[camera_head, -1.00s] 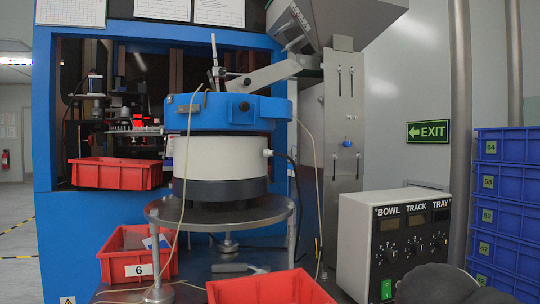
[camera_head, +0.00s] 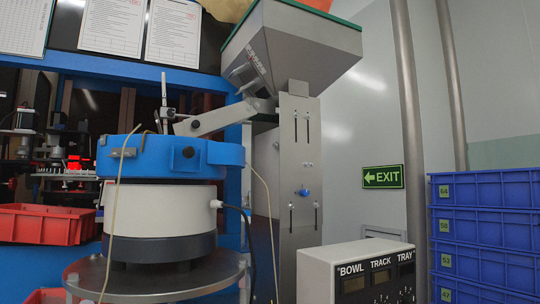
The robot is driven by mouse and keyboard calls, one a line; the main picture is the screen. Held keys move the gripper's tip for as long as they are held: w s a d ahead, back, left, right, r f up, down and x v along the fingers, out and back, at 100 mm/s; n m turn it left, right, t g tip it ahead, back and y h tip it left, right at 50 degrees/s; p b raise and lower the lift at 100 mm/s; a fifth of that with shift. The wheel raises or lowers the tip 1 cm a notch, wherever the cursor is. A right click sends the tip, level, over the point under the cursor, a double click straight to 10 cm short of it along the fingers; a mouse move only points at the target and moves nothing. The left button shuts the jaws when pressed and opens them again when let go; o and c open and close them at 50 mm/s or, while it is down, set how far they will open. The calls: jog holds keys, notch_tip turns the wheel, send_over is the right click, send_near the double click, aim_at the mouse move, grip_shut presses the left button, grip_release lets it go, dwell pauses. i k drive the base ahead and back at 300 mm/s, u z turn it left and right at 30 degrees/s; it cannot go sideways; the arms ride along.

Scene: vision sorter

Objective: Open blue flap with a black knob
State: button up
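A round blue ring-shaped housing (camera_head: 130,157) sits on top of a white cylinder (camera_head: 158,208) at the left of centre. A small black knob (camera_head: 188,152) sticks out from the front of the blue housing. I cannot tell the exact outline of the flap, but no open gap shows around the knob. My gripper is not in view.
A grey hopper (camera_head: 290,50) on a metal column (camera_head: 298,225) stands behind on the right. A control box (camera_head: 325,270) is at the lower right, beside stacked blue crates (camera_head: 490,221). A red bin (camera_head: 45,224) is at the left. Thin cables hang around the cylinder.

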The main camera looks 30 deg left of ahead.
aim_at(183, 158)
jog(key=z, duration=0.5)
jog(key=k, duration=1.05)
jog(key=u, duration=1.25)
jog(key=i, duration=0.5)
